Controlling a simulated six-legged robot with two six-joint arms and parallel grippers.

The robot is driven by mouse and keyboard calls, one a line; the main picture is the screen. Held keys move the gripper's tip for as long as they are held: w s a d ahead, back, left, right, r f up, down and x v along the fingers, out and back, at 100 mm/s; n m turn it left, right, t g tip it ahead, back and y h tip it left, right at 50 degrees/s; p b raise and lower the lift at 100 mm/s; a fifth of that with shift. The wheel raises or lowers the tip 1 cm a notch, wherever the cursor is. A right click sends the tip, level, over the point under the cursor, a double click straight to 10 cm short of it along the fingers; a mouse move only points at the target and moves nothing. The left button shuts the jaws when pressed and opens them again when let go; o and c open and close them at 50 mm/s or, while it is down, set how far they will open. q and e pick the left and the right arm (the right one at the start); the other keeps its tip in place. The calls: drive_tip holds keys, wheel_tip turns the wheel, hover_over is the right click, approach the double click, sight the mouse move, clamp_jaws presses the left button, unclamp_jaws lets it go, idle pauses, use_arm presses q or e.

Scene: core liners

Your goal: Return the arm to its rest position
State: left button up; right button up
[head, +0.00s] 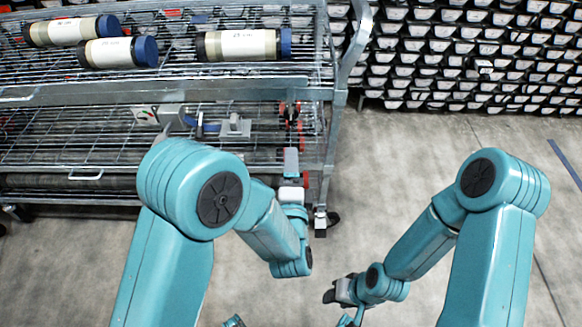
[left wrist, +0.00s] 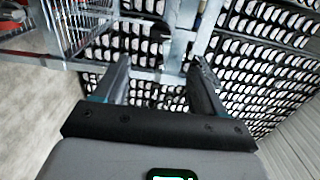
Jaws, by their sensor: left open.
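My left gripper (head: 291,163) is beside the right end of the wire cart, pointing away from me. In the left wrist view its two fingers (left wrist: 160,75) are spread apart with nothing between them. My right gripper (head: 338,293) is low at the bottom centre of the head view, over the floor; its jaws are too small and dark there to read. Three core liners lie on the cart's top shelf: one at the far left (head: 62,32), one just in front of it (head: 115,52), and one farther right (head: 240,45). Each has a white label and a blue cap.
The metal wire cart (head: 180,92) has grey rails and an upright handle post at its right end, close to my left gripper. Small tools (head: 235,126) lie on its lower shelf. Racks full of cores (head: 470,50) line the back. Open concrete floor (head: 400,150) lies right of the cart.

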use_arm(q)
drive_tip(key=shift+a, duration=0.1)
drive_tip(key=w+a+f+n+g+y, duration=0.2)
drive_tip(key=a+f+y, duration=0.25)
drive_tip(key=a, duration=0.65)
drive_tip(key=s+a+f+n+g+h, duration=0.2)
drive_tip(key=s+a+f+n+g, duration=0.2)
drive_tip(key=a+f, duration=0.55)
drive_tip(key=s+d+f+n+g+h, duration=0.3)
drive_tip(key=s+d+f+n+g, duration=0.25)
drive_tip(key=s, duration=0.45)
drive_tip(key=s+d+f+n+g+h, duration=0.35)
drive_tip(key=s+f+n+g, duration=0.2)
drive_tip(key=s+n, duration=0.4)
wheel_tip(320, 180, up, 15)
drive_tip(key=s+p, duration=0.1)
drive_tip(key=p, duration=1.4)
drive_tip(key=shift+a+m+g, duration=0.15)
drive_tip(key=shift+m+g, duration=0.15)
drive_tip(key=shift+m, duration=0.1)
drive_tip(key=shift+s+r, duration=0.1)
